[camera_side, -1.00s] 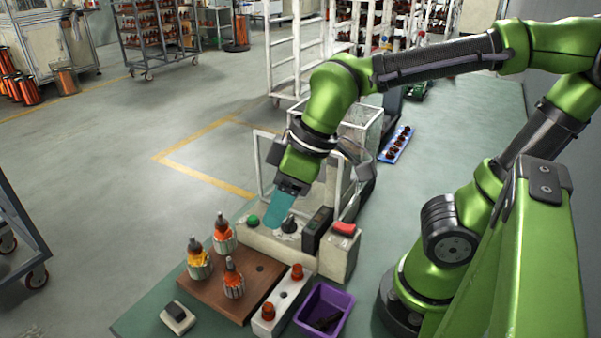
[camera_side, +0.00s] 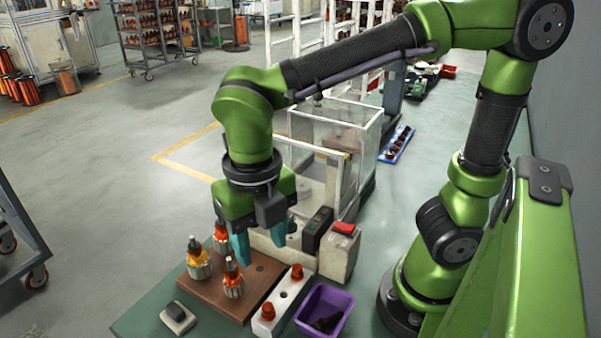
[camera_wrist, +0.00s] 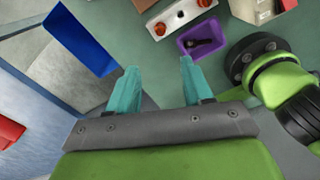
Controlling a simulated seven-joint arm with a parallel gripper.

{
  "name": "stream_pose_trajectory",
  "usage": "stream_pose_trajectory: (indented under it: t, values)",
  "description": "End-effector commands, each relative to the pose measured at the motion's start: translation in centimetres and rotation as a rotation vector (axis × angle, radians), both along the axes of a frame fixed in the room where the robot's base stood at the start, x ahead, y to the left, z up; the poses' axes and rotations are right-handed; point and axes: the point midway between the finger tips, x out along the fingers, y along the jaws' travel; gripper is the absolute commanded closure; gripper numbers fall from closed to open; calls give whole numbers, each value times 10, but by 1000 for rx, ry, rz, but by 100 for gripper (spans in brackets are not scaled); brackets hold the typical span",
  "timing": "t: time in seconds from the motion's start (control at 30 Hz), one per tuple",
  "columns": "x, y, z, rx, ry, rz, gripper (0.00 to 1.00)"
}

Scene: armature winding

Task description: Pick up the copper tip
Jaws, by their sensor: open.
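Two copper-coloured tips stand upright on a white block (camera_side: 284,300): one at its far end (camera_side: 297,271), one at its near end (camera_side: 268,311). I cannot tell which is meant. In the wrist view, the tips (camera_wrist: 160,28) and (camera_wrist: 204,3) show on the white block (camera_wrist: 172,17) near the top edge. My gripper (camera_side: 232,240) points down over the wooden board, left of the white block and above it. Its teal fingers are apart and empty in the wrist view (camera_wrist: 158,68). My gripper partly hides the armature at the back of the board.
A brown board (camera_side: 205,293) holds several wound armatures, close below my fingers. A purple bin (camera_side: 345,307) with a dark item stands right of the white block. A control box (camera_side: 338,255) and a clear-walled machine (camera_side: 340,125) stand behind. A small grey-white item (camera_side: 177,316) lies front left.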

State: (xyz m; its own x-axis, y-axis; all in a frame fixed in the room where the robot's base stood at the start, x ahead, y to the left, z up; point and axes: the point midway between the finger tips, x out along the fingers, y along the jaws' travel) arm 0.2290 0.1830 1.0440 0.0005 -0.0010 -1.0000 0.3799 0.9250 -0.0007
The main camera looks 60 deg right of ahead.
Motion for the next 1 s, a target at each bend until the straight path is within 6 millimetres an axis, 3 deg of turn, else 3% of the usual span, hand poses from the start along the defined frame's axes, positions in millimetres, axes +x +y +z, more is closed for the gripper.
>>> stream_pose_trajectory:
  t: [0.4, 0.77, 1.0]
  values:
    - [-1, -1, -87, -3, 7, -2, 50]
    - [0, -1, -120, -1, 3, -3, 50]
    - [2, -3, -155, -1, 4, -3, 50]
